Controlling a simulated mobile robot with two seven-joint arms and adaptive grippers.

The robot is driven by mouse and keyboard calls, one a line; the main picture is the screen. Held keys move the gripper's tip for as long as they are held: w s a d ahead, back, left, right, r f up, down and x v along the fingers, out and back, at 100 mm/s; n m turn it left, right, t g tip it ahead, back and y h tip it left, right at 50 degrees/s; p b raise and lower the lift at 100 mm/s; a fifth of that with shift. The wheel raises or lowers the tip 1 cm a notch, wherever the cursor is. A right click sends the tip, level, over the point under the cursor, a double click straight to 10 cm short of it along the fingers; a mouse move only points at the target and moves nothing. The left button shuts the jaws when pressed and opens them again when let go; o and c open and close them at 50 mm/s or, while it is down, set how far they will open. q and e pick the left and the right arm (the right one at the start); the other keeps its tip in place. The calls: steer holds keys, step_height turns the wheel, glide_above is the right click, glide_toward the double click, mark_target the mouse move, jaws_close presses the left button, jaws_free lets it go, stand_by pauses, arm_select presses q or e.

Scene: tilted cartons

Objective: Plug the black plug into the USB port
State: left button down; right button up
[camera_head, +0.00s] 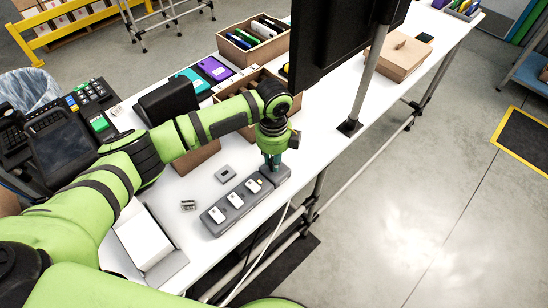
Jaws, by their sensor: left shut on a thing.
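My left gripper (271,166) points down over the right end of a grey block (213,222) on the white table. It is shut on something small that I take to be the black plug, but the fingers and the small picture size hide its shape. The block has a row of white-faced sections along its top. I cannot tell which opening is the USB port, or whether the held thing touches the block. My right gripper is out of view.
A small grey square piece (225,174) and a small metallic piece (188,205) lie near the block. A white open box (146,240) stands at the front left. A black monitor on a pole (366,75) rises right of my arm. Cartons (240,54) stand behind.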

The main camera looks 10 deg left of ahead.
arm_select(q)
steer(key=shift+p, duration=0.9)
stand_by(1.5)
steer(key=shift+f+b, duration=0.35)
steer(key=shift+f, duration=0.25)
stand_by(0.3)
steer(key=c, duration=1)
jaws_free()
step_height(320, 180, up, 12)
steer(key=shift+a, duration=0.1)
